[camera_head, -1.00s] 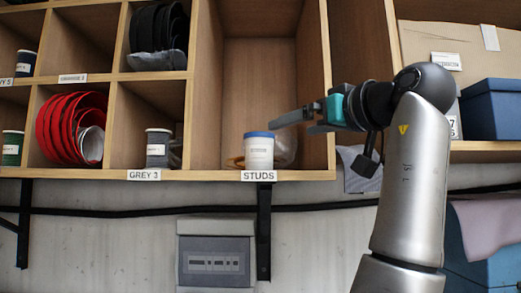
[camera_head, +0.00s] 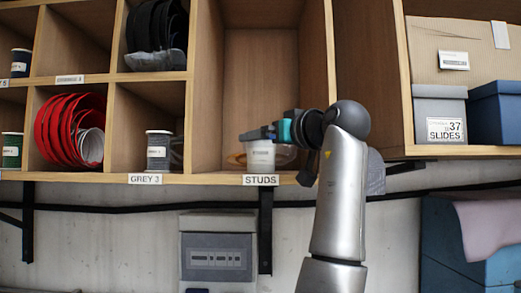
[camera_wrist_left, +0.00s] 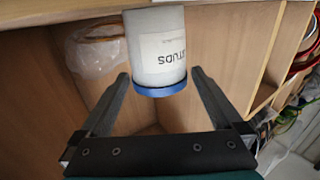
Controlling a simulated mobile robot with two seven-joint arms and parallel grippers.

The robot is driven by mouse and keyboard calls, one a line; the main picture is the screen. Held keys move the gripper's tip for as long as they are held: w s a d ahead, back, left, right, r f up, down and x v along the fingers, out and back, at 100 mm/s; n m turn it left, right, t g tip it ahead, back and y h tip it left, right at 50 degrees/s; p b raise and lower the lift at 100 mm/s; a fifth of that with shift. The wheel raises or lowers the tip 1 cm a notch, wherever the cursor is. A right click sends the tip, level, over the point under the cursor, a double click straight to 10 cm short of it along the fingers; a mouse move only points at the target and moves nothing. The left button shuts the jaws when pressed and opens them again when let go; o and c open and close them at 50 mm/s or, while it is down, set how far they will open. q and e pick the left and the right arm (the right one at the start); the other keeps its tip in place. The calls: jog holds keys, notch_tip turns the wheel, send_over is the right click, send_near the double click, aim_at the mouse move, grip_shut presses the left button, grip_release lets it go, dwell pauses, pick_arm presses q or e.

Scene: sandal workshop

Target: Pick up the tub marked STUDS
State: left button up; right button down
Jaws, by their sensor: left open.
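The white tub marked STUDS (camera_head: 260,155) stands upright at the front of its shelf compartment, above the label STUDS (camera_head: 260,180). My left gripper (camera_head: 252,134) reaches in from the right at the height of the tub's top and hides its blue lid in the head view. In the left wrist view the tub (camera_wrist_left: 157,45) appears upside down with its blue lid (camera_wrist_left: 160,89) showing. The open fingers of the left gripper (camera_wrist_left: 160,75) lie on either side of its lid end, with gaps on both sides. My right gripper is not in view.
A clear bag (camera_wrist_left: 90,52) lies behind the tub in the same compartment. Red bands (camera_head: 72,130) fill the compartment further left. A grey box marked SLIDES (camera_head: 440,115) stands on the right shelf.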

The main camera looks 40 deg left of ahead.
pick_arm(q)
jog(key=shift+d, duration=0.15)
jog(key=shift+c, duration=0.6)
jog(key=c, duration=1.3)
